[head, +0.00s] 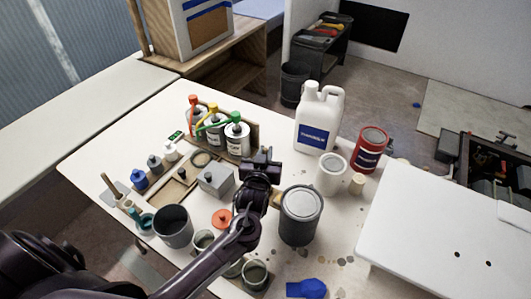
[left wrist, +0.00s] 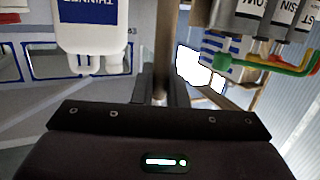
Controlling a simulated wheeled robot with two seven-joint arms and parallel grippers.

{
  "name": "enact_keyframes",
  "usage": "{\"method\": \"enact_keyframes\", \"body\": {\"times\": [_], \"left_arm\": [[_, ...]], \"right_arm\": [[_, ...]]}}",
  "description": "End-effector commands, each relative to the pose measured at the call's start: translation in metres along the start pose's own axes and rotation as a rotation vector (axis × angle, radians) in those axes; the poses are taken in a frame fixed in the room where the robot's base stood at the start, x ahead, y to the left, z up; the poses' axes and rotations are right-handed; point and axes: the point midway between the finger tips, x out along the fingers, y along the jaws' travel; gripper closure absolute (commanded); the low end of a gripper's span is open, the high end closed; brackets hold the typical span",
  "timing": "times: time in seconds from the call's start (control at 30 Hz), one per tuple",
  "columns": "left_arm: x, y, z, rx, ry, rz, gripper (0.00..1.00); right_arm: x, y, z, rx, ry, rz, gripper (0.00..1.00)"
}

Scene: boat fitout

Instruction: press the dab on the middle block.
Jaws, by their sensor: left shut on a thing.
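My left gripper (head: 262,167) is above the table, just right of a grey box with a dark knob (head: 215,179). It is shut on a thin brownish stick (left wrist: 165,50), seen end-on and unclear in the left wrist view; in the head view the gripper hides it. A wooden tray (head: 181,193) lies left of the gripper, with a round recess behind the grey box. I cannot make out the dab or tell which block is the middle one. My right gripper is not in view.
Resin bottles with coloured pumps (head: 238,140) stand behind the gripper. A white thinners jug (head: 318,120), a white tub (head: 331,173) and a red can (head: 371,150) stand right. A large grey tin (head: 300,215) is close by. A dark cup (head: 173,226) stands in front.

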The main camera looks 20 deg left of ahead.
Motion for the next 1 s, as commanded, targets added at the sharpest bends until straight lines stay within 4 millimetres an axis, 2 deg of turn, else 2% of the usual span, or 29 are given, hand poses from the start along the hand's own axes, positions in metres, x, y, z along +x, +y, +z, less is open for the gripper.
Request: {"method": "enact_keyframes", "body": {"times": [1.0], "left_arm": [[0.002,0.000,0.010,0.000,0.000,0.000,1.00]], "right_arm": [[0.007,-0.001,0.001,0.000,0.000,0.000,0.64]]}}
